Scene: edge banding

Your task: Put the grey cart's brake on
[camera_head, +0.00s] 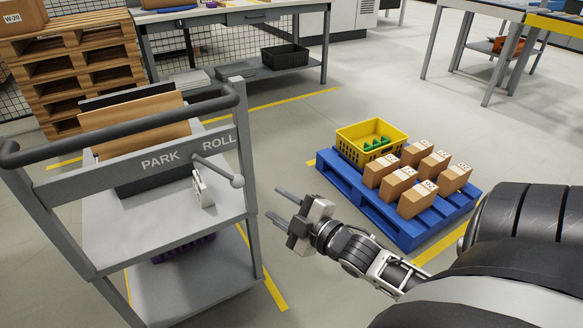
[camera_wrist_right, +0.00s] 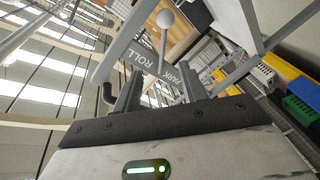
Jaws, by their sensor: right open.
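The grey cart (camera_head: 105,228) stands at the left in the head view. Its front crossbar carries the words PARK on the left and ROLL on the right. The brake lever (camera_head: 216,170) has a pale ball knob (camera_head: 237,181) and points right and slightly down, on the ROLL side. My right gripper (camera_head: 276,204) is open and empty, to the right of the knob and apart from it. In the right wrist view the knob (camera_wrist_right: 165,18) and lever show beyond the open fingers (camera_wrist_right: 158,78). My left gripper is out of view.
A blue pallet (camera_head: 375,200) with small boxes and a yellow crate (camera_head: 370,133) lies right of the cart. The cart holds upright boards (camera_head: 135,115) and has a dark handle (camera_head: 120,128). A workbench (camera_head: 235,18) stands behind. Open floor separates cart and pallet.

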